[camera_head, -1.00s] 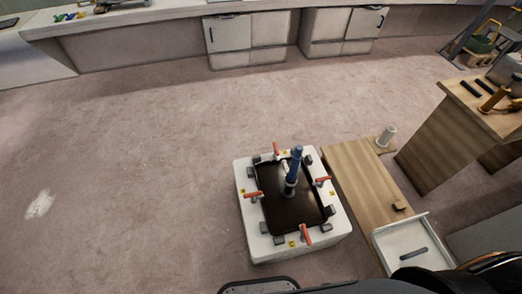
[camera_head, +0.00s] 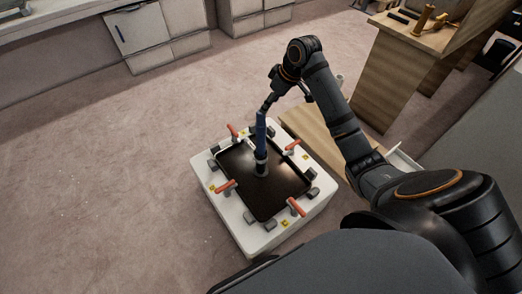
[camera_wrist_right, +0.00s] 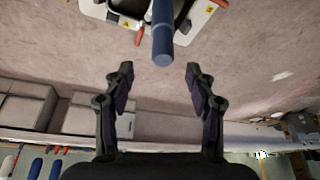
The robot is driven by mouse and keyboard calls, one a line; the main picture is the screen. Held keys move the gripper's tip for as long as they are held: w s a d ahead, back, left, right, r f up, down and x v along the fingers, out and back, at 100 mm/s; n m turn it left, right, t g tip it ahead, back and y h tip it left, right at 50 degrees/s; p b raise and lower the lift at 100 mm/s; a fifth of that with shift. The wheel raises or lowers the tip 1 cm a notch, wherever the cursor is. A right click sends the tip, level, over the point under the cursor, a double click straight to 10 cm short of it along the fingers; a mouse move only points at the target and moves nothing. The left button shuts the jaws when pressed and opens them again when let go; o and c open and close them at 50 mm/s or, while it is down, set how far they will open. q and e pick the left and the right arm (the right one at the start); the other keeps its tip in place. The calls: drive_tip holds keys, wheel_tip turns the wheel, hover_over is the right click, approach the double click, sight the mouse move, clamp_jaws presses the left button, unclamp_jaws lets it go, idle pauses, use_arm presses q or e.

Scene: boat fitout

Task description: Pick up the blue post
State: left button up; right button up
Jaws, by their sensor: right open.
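The blue post (camera_head: 261,131) stands upright in a grey socket on the black panel (camera_head: 285,190) of a white block. My right gripper (camera_wrist_right: 158,72) is open and empty. In the head view my right gripper (camera_head: 272,101) is beside the top of the post, partly hidden by its own arm. I cannot tell whether they touch. My left gripper is not in view.
The white block (camera_head: 240,222) carries several red-handled clamps (camera_head: 226,187) around the panel. A low wooden bench (camera_head: 312,135) stands to its right, partly behind my right arm. A taller wooden table (camera_head: 385,80) stands behind it. The floor (camera_head: 100,200) at left is clear.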

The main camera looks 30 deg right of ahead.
sight(261, 116)
drive_tip(key=x, duration=0.4)
drive_tip(key=shift+w+a+b, duration=0.15)
drive_tip(key=shift+w+b, duration=0.05)
drive_tip(key=shift+b, duration=0.2)
drive_tip(key=shift+f, duration=0.25)
drive_tip(key=x, duration=0.2)
drive_tip(key=b+x, duration=0.1)
drive_tip(key=x, duration=0.1)
drive_tip(key=shift+s+a+f, duration=0.1)
drive_tip(key=shift+a+f, duration=0.1)
drive_tip(key=shift+f, duration=0.2)
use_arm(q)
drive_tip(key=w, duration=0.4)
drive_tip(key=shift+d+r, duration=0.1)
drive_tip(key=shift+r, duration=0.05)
use_arm(e)
drive_tip(key=shift+r, duration=0.1)
clamp_jaws()
